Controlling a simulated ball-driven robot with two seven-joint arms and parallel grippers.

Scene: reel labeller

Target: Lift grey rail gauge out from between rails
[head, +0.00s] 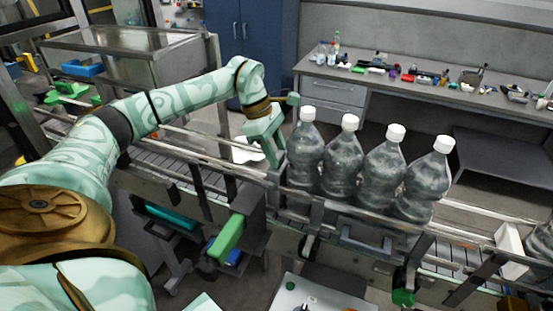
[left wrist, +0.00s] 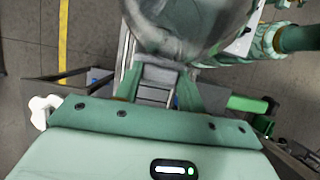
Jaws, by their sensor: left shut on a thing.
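My left gripper (head: 272,150) reaches down over the conveyor rails, just left of the first bottle. In the left wrist view its two fingers (left wrist: 160,90) stand on either side of a grey piece (left wrist: 158,74), which I take to be the rail gauge. The gripper is shut on it. In the head view the gauge is hidden by the gripper and rail, and I cannot tell whether it is clear of the rails. The near rail (head: 240,171) and the slatted belt (head: 180,170) run from upper left to lower right. My right gripper is not in view.
Several clear bottles with white caps (head: 350,165) stand in a row on the belt, close right of my left gripper. A green block (head: 228,238) sticks out in front of the conveyor. A white block (head: 510,250) stands farther right. A cluttered bench (head: 420,100) is behind.

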